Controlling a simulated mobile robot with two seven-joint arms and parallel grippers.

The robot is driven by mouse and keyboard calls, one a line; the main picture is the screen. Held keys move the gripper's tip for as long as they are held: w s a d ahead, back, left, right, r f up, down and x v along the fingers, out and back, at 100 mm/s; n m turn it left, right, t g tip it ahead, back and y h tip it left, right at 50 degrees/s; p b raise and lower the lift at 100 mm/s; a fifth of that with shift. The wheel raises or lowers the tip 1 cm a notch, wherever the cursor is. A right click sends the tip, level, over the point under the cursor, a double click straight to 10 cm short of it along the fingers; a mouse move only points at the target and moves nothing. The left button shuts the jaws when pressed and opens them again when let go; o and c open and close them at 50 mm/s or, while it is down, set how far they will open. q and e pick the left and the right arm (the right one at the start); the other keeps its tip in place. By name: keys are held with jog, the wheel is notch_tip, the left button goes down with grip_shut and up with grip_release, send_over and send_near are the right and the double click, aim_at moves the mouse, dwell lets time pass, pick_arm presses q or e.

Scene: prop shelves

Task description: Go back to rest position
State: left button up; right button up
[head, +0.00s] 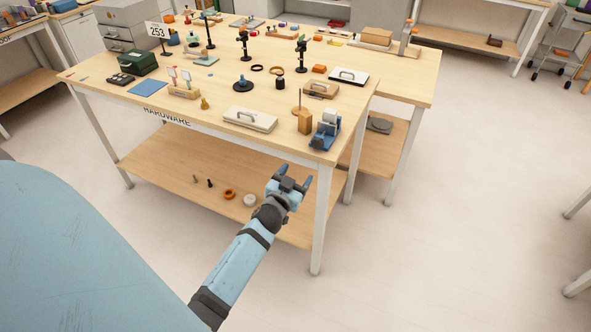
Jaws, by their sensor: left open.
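My left gripper (291,179) is at the end of a light blue arm that comes up from the lower left. It is open, its two dark fingers apart, with nothing seen between them. It is in front of the near edge of the wooden table (215,104), towards its right corner, and covers part of the lower shelf. My right gripper is not in view.
A white-lidded case (250,120), a blue device (326,130) and a wooden block (305,122) stand near the table's front edge. The lower shelf (165,158) holds an orange ring (229,194) and a white roll (250,200). The floor on the right (450,220) is clear.

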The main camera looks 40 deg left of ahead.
pick_arm(q)
jog(key=shift+s, duration=0.1)
jog(key=s+d+f+m+g+h+p, duration=0.1)
jog(key=s+d+g+h+p, duration=0.2)
jog(key=s+d, duration=0.7)
jog(key=s+d+f+m+g+h+p, duration=0.2)
jog(key=s+d+g+h+p, duration=0.1)
jog(key=s+d, duration=0.7)
jog(key=s+h+p, duration=0.1)
jog(key=s+p, duration=0.1)
jog(key=s, duration=0.1)
jog(key=shift+m+g, duration=0.3)
